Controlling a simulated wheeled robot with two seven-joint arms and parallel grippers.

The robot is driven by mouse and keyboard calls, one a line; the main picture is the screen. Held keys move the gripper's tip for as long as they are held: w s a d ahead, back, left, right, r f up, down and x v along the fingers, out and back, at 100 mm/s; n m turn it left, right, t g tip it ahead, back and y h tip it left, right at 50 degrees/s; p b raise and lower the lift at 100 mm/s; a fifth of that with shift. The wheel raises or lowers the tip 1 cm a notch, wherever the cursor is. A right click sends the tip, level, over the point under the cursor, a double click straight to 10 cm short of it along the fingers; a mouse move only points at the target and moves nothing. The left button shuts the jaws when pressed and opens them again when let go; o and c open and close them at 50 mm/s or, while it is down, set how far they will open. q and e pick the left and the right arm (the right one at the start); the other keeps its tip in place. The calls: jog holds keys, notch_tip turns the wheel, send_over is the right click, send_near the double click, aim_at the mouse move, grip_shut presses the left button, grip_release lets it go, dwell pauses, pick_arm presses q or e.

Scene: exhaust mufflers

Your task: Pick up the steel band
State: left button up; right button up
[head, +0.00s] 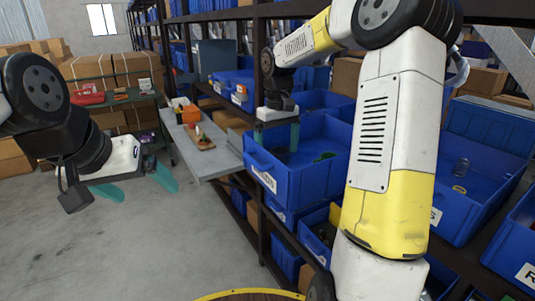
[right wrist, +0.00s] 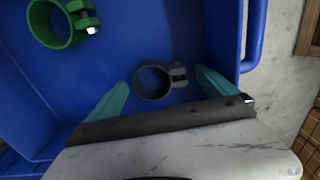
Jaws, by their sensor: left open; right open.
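The steel band (right wrist: 178,75), a grey ring clamp with a bolt lug, lies on the floor of a blue bin (head: 302,186). In the right wrist view it sits between the two teal fingertips of my right gripper (right wrist: 161,80), with gaps on both sides. In the head view my right gripper (head: 278,138) points down into the bin, open and empty. The steel band is hard to make out there. My left gripper (head: 138,184) is open and empty over the floor at the left, far from the bin.
A green band (right wrist: 82,20) lies in the same bin, up and left of the steel band; it also shows in the head view (head: 325,157). The bin's walls surround my right fingers. Another blue bin (head: 450,210) with rings stands right. A grey bench (head: 208,155) holds small items.

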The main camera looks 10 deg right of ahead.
jog(key=shift+f, duration=0.4)
jog(key=c, duration=1.6)
jog(key=shift+o, duration=0.2)
jog(key=shift+r, duration=0.2)
